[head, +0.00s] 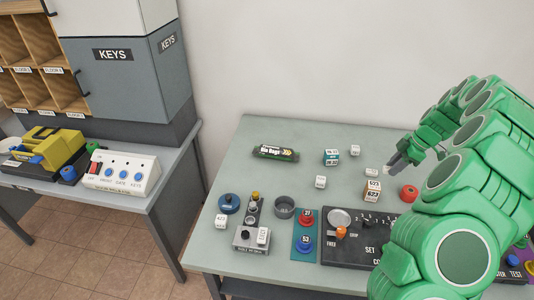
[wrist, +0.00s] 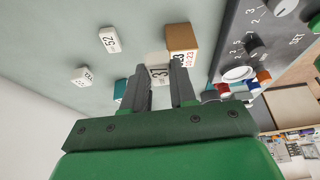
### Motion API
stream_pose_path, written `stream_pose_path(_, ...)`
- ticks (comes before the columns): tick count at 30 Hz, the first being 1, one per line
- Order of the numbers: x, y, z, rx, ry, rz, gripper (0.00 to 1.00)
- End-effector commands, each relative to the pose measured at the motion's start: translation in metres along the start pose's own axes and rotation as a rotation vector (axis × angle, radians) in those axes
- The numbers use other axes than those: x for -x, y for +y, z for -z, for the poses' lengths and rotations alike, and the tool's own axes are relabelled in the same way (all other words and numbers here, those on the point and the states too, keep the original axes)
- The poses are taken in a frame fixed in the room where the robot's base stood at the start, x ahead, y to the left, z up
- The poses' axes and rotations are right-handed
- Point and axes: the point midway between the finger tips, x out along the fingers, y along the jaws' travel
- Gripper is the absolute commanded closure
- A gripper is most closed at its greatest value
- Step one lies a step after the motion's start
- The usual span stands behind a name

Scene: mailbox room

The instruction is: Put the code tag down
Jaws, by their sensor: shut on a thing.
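My gripper (head: 393,163) hangs over the right part of the grey-green table in the head view, its fingertips pointing left and down. In the wrist view my gripper (wrist: 164,70) is shut on a white code tag (wrist: 159,74). A dark "3" shows on the tag's face; the fingers cover its sides. In the head view the held tag is hard to make out at the fingertips. A brown-and-white numbered box (head: 372,190) stands below my gripper in the head view, and shows beside the tag in the wrist view (wrist: 183,38).
White tags lie on the table (head: 371,172) (head: 355,150) (head: 320,182). A black control panel (head: 350,250) fills the front. Bare tabletop lies between the small items.

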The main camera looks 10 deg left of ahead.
Motion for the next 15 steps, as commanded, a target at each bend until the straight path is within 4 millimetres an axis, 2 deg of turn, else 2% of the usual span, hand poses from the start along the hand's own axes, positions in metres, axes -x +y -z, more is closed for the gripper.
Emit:
stream_pose_path(5, -0.012, 0.015, 0.040, 0.010, -0.007, 0.002, 1.00)
stream_pose_path(9, -0.027, 0.031, 0.091, 0.014, -0.012, -0.002, 1.00)
stream_pose_path(15, -0.052, 0.045, 0.170, 0.017, -0.016, -0.002, 1.00)
